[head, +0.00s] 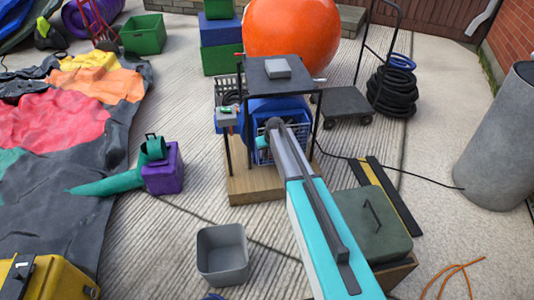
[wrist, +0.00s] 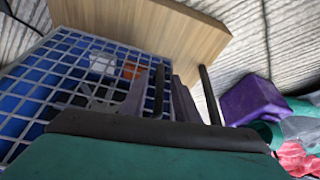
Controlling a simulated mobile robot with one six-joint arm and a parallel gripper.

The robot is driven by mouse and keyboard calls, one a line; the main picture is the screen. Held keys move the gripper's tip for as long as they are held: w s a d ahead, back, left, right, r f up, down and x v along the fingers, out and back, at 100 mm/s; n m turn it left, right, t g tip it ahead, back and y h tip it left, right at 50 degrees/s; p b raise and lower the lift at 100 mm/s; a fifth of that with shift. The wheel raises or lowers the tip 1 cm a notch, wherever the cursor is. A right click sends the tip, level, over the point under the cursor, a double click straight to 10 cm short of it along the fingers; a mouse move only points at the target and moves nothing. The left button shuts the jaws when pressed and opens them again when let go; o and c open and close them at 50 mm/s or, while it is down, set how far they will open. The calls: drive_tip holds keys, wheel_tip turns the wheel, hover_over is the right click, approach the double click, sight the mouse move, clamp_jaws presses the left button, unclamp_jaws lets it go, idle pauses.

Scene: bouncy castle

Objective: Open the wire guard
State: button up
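The wire guard (wrist: 62,75) is a pale grid in front of a blue housing, filling the left of the wrist view. In the head view a small part of the guard (head: 262,157) shows low in the black frame, partly hidden by my arm. It appears to lie across the blue face. In the head view the fingers are hard to make out.
The blue unit stands on a wooden base (head: 255,188) under a black frame with a grey top (head: 278,70). A purple and teal blower (head: 163,170) is left, a grey bin (head: 221,254) in front, a green box (head: 371,225) right. A black cable crosses the ground.

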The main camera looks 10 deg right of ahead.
clamp_jaws()
